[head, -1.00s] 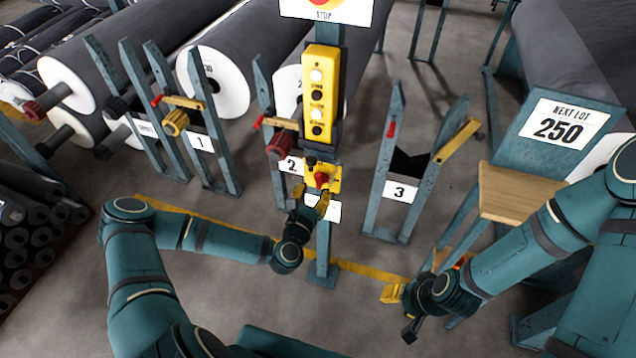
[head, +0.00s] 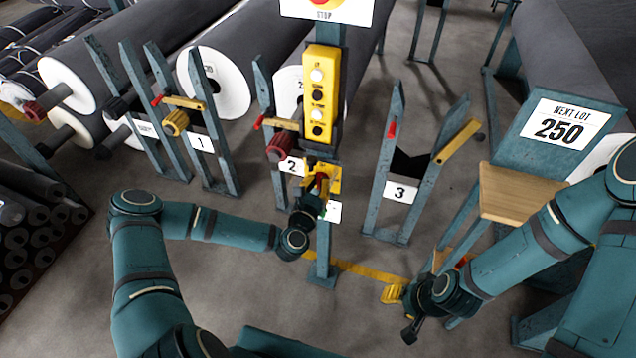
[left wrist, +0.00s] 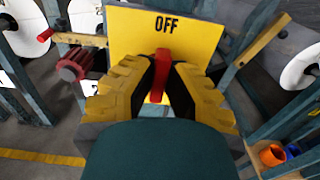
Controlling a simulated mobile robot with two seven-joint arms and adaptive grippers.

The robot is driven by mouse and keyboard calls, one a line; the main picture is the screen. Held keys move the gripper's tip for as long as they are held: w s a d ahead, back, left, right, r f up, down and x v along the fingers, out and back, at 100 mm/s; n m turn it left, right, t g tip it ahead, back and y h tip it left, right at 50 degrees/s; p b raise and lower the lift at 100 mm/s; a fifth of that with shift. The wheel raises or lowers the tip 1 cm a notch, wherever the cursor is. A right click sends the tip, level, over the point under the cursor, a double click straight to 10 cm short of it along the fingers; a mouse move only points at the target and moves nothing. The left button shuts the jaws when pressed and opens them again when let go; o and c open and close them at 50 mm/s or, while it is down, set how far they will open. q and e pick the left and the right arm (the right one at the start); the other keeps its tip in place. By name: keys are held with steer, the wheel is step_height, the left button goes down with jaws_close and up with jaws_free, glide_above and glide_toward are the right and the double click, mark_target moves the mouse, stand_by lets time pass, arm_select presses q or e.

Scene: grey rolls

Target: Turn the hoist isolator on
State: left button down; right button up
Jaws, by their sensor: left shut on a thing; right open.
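The isolator is a yellow box (head: 335,181) on the post, below the yellow push-button station. In the left wrist view its yellow plate (left wrist: 190,30) reads "OFF" above a red handle (left wrist: 162,72), which stands nearly upright with a slight tilt. My left gripper (head: 318,182) is at the isolator, and in the left wrist view its yellow fingers (left wrist: 160,85) are on both sides of the red handle, shut on it. The fingers hide part of the plate. My right gripper (head: 398,312) is open and empty, low at the right, away from the post.
The push-button station (head: 320,95) hangs on the post just above the isolator. Stands marked 2 (head: 291,166) and 3 (head: 401,190) flank the post. A wooden shelf (head: 520,192) is at the right. The floor before the post is mostly clear.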

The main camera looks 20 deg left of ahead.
arm_select(q)
steer(key=shift+m, duration=0.3)
steer(key=shift+d+f+m+b, duration=0.15)
steer(key=shift+d+m+b, duration=0.1)
steer(key=shift+m, duration=2.6)
steer(key=shift+d+f+m+b, duration=0.15)
steer(key=shift+f+m+b, duration=0.05)
steer(key=shift+m, duration=2.7)
steer(key=shift+d+f+m+b, duration=0.15)
steer(key=shift+d+m+b, duration=0.1)
steer(key=shift+m, duration=2.6)
steer(key=shift+a, duration=0.1)
steer(key=c, duration=1)
jaws_free()
steer(key=shift+w, duration=0.1)
steer(key=shift+f, duration=0.1)
